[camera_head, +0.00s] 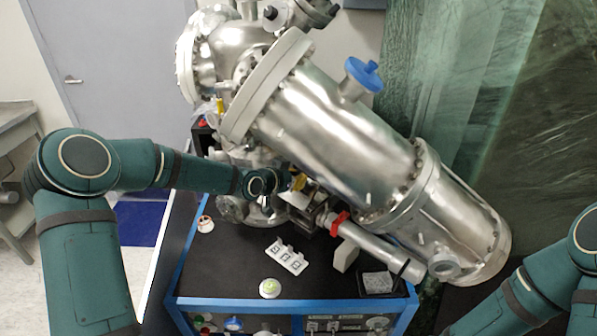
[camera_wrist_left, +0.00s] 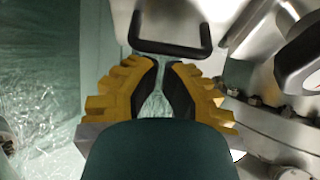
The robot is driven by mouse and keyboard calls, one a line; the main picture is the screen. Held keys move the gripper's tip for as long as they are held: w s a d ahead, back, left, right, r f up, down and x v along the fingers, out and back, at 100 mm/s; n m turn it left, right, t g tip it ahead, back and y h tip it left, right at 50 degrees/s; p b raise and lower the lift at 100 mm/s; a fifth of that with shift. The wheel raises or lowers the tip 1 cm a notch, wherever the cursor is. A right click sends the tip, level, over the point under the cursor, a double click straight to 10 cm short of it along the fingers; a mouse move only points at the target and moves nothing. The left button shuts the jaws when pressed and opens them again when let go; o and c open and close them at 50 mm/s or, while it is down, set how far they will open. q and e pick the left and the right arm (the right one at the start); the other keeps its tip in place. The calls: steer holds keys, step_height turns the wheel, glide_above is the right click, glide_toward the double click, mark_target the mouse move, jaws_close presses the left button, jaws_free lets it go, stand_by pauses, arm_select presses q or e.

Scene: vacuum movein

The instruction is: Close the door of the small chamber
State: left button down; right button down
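The small chamber (camera_head: 305,208) appears to be the boxy metal part below the large steel cylinder, partly hidden by my left gripper. My left gripper (camera_head: 298,183) is at its upper left side. In the left wrist view, a black U-shaped handle (camera_wrist_left: 170,48) on a pale metal surface (camera_wrist_left: 170,15) lies just beyond the fingertips. My left gripper's yellow fingers (camera_wrist_left: 164,66) are apart, with a narrow empty gap between their black pads. I cannot tell whether the tips touch the handle. How far the door stands open is unclear. My right gripper is outside the view.
The large steel cylinder (camera_head: 335,125) crosses above. A tube with a red clamp (camera_head: 338,223) runs to the lower right. A bolted flange (camera_wrist_left: 265,115) is close on the right.

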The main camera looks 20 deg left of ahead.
mark_target(292, 202)
arm_select(q)
steer(key=shift+s+f, duration=0.1)
steer(key=shift+f, duration=0.1)
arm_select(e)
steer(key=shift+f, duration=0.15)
arm_select(q)
steer(key=shift+s+a+f+b, duration=0.15)
steer(key=shift+s+f+b, duration=0.1)
steer(key=shift+b, duration=0.1)
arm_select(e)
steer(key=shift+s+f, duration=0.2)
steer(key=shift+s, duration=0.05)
